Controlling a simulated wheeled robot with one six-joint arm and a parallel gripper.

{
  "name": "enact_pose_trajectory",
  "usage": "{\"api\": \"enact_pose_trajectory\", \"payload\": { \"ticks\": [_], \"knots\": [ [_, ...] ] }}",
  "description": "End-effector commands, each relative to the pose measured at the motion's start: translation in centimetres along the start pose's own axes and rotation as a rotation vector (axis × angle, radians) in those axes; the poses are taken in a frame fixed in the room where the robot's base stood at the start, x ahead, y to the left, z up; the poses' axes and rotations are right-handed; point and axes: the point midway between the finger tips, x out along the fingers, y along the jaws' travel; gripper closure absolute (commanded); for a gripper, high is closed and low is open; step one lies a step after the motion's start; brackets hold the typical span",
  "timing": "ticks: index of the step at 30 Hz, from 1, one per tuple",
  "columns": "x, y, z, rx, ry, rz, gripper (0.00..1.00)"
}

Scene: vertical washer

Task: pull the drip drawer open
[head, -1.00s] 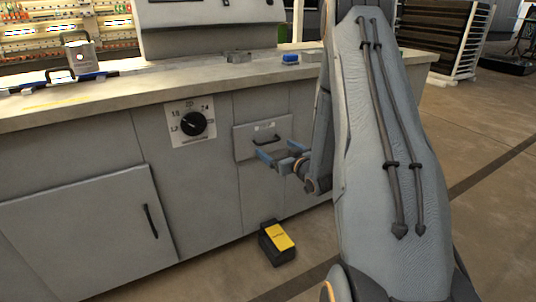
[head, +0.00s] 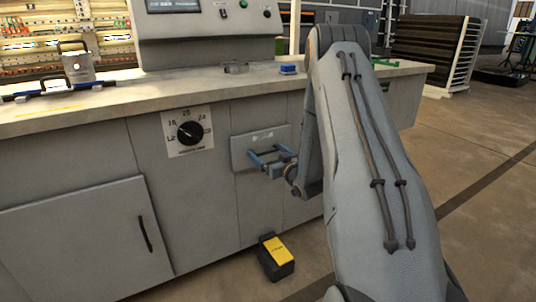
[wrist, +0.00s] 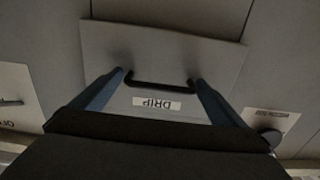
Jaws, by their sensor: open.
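The drip drawer (head: 243,158) is a small grey front panel in the washer's cabinet, right of the dial. It sits flush or nearly so. In the wrist view its panel (wrist: 205,52) carries an upside-down "DRIP" label (wrist: 156,103) and a dark bar handle (wrist: 160,84). My gripper (head: 262,157) is in front of the drawer. In the wrist view its two blue fingers (wrist: 160,77) are spread, one at each end of the handle. I cannot tell whether they touch it. Nothing is held.
A dial (head: 190,133) is on the cabinet left of the drawer. A larger cabinet door (head: 90,242) with a vertical handle is further left. A black and yellow pedal box (head: 277,257) stands on the floor below. Open floor (head: 490,190) lies to the right.

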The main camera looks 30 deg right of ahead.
Motion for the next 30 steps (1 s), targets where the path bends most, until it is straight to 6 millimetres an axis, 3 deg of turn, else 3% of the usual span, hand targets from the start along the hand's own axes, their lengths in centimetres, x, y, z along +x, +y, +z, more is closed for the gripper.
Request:
{"api": "enact_pose_trajectory", "payload": {
  "ticks": [4,12,20,30],
  "knots": [
    [0.0,0.0,0.0,0.0,0.0,0.0,0.06],
    [-0.1,0.1,0.0,0.0,0.0,0.001,0.52],
    [-1.2,0.1,-0.1,0.002,-0.001,0.003,0.53],
    [-7.6,0.2,-0.2,0.003,-0.005,0.005,0.53]
  ]
}}
